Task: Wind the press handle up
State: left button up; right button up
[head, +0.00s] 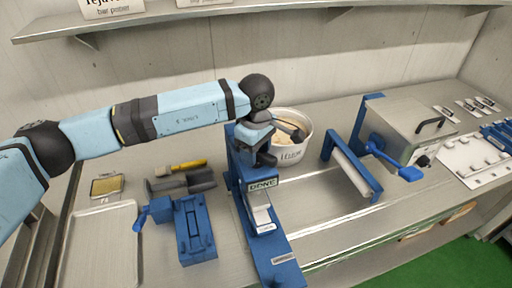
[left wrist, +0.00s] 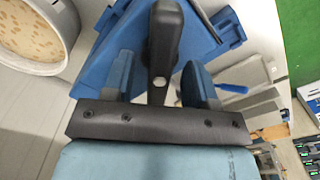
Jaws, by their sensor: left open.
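The blue press (head: 277,250) stands at the middle of the bench, with a small "DONE" sign on its front. Its black handle (left wrist: 164,35) shows in the left wrist view, running down between my two blue fingers. My left gripper (left wrist: 157,72) is open, with one finger on each side of the handle and a gap visible on both sides. In the head view my left gripper (head: 262,145) is at the top of the press, where dark parts overlap and the handle is hard to separate. My right gripper is not in view.
A small blue device (head: 195,230) and a tray (head: 103,245) lie to the left. A shelf (head: 220,14) runs overhead.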

pick_arm(q)
jog(key=shift+f, duration=0.1)
jog(key=c, duration=0.9)
jog(key=shift+n+b, duration=0.6)
jog(key=shift+b, duration=0.15)
grip_shut()
